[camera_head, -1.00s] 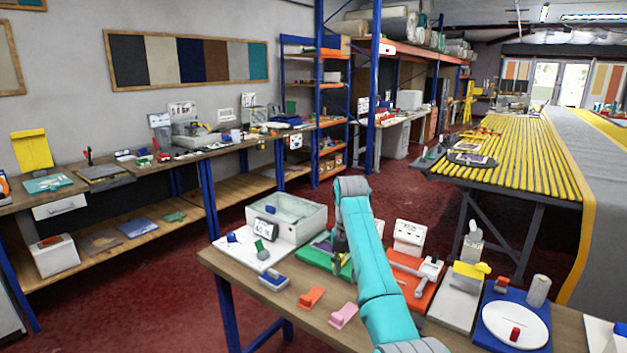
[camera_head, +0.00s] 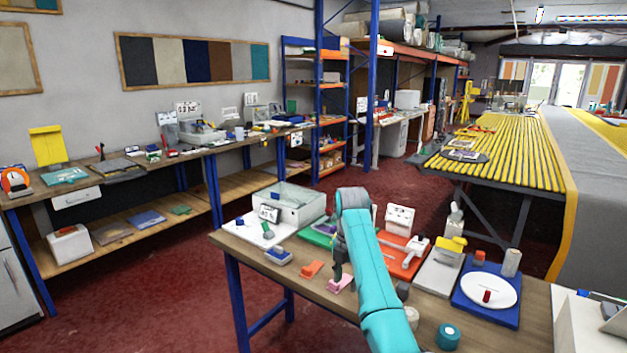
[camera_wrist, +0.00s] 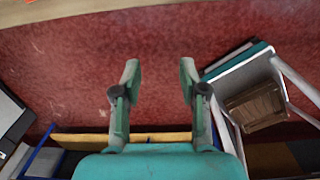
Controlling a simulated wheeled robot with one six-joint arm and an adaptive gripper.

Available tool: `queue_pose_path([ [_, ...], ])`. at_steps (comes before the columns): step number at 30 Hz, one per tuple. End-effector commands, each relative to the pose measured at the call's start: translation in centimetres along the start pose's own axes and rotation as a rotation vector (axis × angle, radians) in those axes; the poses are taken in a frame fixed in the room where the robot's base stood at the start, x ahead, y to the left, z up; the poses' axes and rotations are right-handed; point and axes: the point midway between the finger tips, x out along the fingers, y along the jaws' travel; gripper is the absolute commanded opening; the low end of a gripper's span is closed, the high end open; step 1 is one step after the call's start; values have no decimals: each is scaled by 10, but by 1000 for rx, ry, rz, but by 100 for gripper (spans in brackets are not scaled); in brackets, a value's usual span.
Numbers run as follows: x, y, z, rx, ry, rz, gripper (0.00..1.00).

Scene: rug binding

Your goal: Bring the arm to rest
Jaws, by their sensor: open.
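My gripper shows in the wrist view (camera_wrist: 158,85) with its two fingers spread apart and nothing between them. Red floor lies beyond the fingertips there. In the head view my teal arm reaches up from the bottom over the wooden workbench (camera_head: 335,295). The gripper end is mostly hidden behind the arm, near a pink block (camera_head: 341,284) on the bench. I cannot tell the exact gap between them.
A side bench (camera_head: 190,155) runs along the wall. Red floor lies between.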

Motion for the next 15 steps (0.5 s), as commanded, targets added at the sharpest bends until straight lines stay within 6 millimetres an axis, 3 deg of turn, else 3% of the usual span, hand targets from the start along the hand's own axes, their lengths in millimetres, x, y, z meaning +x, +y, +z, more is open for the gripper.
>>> queue_pose_path([
  [8,49,-6,-1,86,-27,31,43],
  [15,116,-20,-7,211,-65,81,43],
])
